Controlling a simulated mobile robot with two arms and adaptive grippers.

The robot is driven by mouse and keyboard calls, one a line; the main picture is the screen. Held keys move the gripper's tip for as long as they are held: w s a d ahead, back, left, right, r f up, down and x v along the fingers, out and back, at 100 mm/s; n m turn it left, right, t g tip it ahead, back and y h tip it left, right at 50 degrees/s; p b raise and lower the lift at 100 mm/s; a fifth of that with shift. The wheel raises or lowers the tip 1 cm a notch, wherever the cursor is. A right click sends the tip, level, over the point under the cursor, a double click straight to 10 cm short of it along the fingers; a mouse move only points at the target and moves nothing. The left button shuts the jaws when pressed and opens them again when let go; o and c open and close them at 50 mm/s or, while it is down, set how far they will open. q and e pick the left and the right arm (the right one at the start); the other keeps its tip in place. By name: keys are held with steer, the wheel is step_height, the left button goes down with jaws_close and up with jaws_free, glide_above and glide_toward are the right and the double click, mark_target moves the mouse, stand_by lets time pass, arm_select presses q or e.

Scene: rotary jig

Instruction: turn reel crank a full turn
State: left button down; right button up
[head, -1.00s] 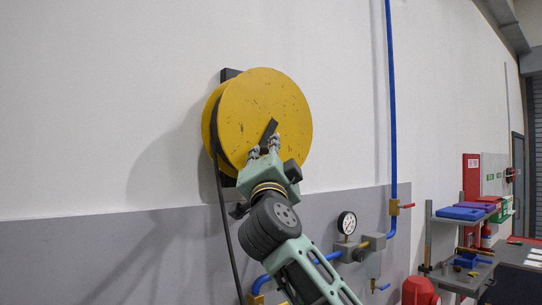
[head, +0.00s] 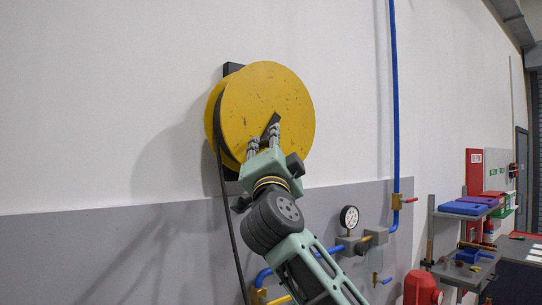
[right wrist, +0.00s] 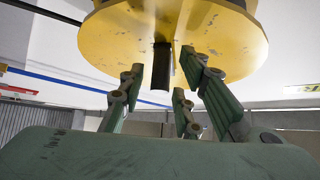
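The yellow reel (head: 285,90) hangs on the wall, its round face toward me. Its dark crank (head: 271,123) shows low on the face, partly hidden by my fingers. In the right wrist view the black crank handle (right wrist: 162,68) points down from the yellow disc (right wrist: 110,35). My right gripper (head: 263,140) is at the crank. It is open, with its fingers (right wrist: 165,90) spread on both sides of the handle and visible gaps between. My left gripper is not in view.
A black hose (head: 231,225) hangs from the reel. A blue pipe (head: 395,100) runs up the wall at right, with a pressure gauge (head: 349,217) and valves lower down. A shelf with blue bins (head: 463,208) and a red container (head: 420,288) stand further right.

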steer(key=v, duration=1.2)
steer(key=shift+r, duration=0.1)
